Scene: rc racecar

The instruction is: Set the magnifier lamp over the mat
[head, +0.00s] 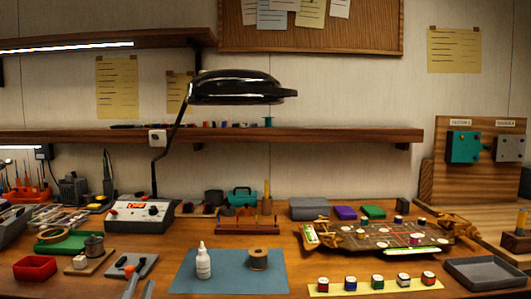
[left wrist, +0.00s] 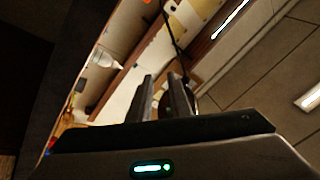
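The black magnifier lamp has an oval head (head: 235,88) held up in the air above the bench, with its thin arm (head: 172,135) running down at the left behind the control box. The blue mat (head: 215,281) lies at the front middle of the bench. The head is well above and behind it. In the left wrist view my left gripper (left wrist: 163,97) shows two dark fingers with a gap between them and nothing clearly held. A thin dark rod (left wrist: 172,33) shows beyond the fingertips. I cannot make out the left gripper clearly in the head view. My right gripper is not seen.
A white bottle (head: 203,263) and a thread spool (head: 258,259) stand on the mat. The control box (head: 140,215) is behind left, the racecar chassis (head: 375,237) right. Several small jars stand on a yellow strip (head: 320,288). A wooden shelf (head: 300,136) runs behind the lamp.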

